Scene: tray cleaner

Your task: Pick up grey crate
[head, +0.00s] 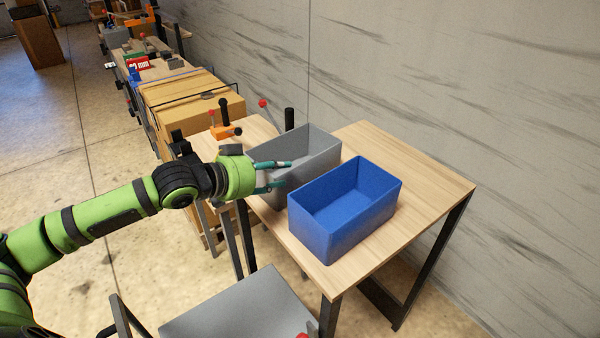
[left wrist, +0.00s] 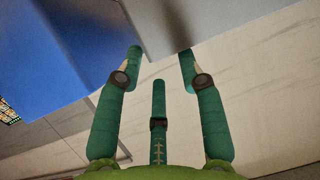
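The grey crate (head: 318,155) is an open-topped box standing upright on the wooden table, behind and left of the blue crate. My left gripper (head: 287,173) is at the crate's near left side, with its teal fingers spread apart. One finger is near the rim and the other lower, in front of the wall. In the left wrist view the gripper (left wrist: 162,58) is open, with the grey crate (left wrist: 165,20) at its fingertips. I cannot tell whether the fingers touch it. My right gripper is not in view.
The blue crate (head: 335,234) stands close beside the grey crate; it also shows in the left wrist view (left wrist: 50,60). The table (head: 425,190) is bare on the right. A grey surface (head: 240,308) is at the front. An orange object (head: 226,132) lies at the back left, and a wall runs behind.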

